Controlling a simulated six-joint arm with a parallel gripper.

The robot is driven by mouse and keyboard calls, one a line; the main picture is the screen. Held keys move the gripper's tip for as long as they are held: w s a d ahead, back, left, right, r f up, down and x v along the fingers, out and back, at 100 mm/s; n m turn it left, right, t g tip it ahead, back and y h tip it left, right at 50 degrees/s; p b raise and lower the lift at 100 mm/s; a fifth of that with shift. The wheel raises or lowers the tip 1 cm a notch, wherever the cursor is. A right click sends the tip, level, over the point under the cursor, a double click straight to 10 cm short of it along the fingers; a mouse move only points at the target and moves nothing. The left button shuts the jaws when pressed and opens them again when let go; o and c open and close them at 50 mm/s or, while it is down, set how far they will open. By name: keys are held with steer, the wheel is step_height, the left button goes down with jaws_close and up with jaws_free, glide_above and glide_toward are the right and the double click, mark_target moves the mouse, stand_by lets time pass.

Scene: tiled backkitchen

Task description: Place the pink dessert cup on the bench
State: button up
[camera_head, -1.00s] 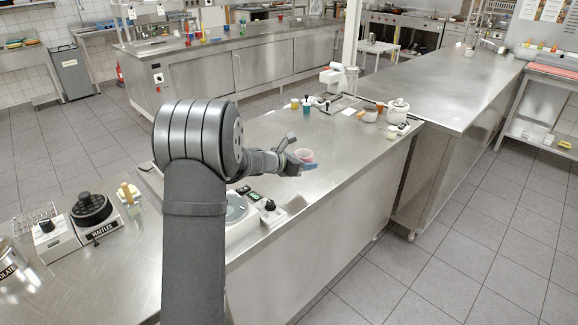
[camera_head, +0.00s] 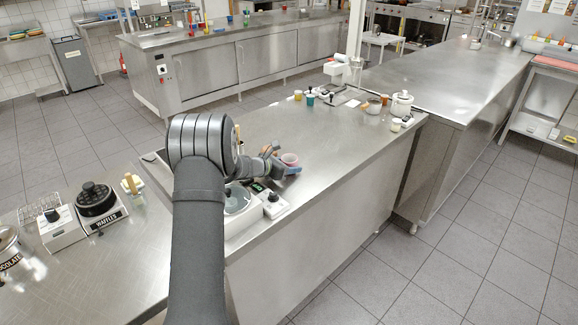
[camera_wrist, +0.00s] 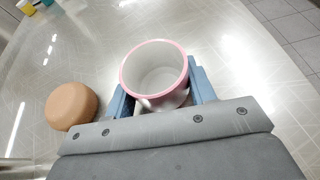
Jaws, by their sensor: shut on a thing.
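The pink dessert cup (camera_head: 289,159) shows at the end of my arm in the head view, over the near steel bench (camera_head: 335,150). In the wrist view the cup (camera_wrist: 155,72) has a pink rim and a pale, empty inside, and looks upright. My gripper (camera_wrist: 160,88) is shut on it, with one blue finger on each side. In the head view my gripper (camera_head: 285,163) is low over the bench top. I cannot tell whether the cup's base touches the bench; its lower part is hidden.
A round tan item (camera_wrist: 72,106) lies just left of the gripper in the wrist view. A scale-like device (camera_head: 240,205) stands in front of the arm, and a waffle iron (camera_head: 96,200) at left. Jars and a white pot (camera_head: 401,103) stand farther back. Bench right of the cup is clear.

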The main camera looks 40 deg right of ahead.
steer(key=shift+f, duration=0.2)
steer(key=o, duration=1)
steer(key=shift+r, duration=0.15)
steer(key=shift+a+r, duration=0.2)
steer(key=shift+a, duration=0.05)
steer(key=v, duration=0.7)
